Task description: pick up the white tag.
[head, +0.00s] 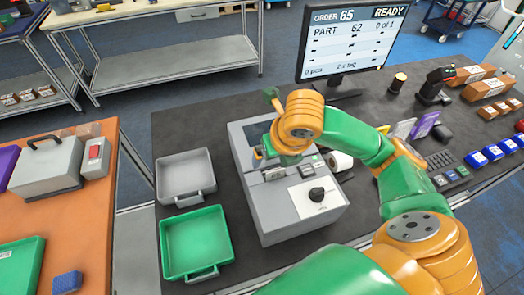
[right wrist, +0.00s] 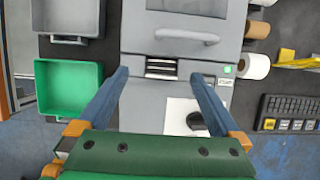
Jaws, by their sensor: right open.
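A small white tag (right wrist: 161,68) with dark stripes shows in the slot at the front of the grey label printer (right wrist: 150,100) in the right wrist view. In the head view the printer (head: 304,224) stands mid-table, and the slot area lies just below my right wrist. My right gripper (right wrist: 158,79) is open and empty, its two blue fingers spread to either side of the slot, apart from the tag. In the head view the fingers are mostly hidden by my orange and green arm. My left gripper is not in view.
A grey tray (head: 186,172) and a green tray (head: 197,242) lie left of the printer. A monitor (head: 347,40) stands behind. A label roll (head: 340,160), a keypad (head: 444,168) and several boxes are on the right. Dark table is bare at the back left.

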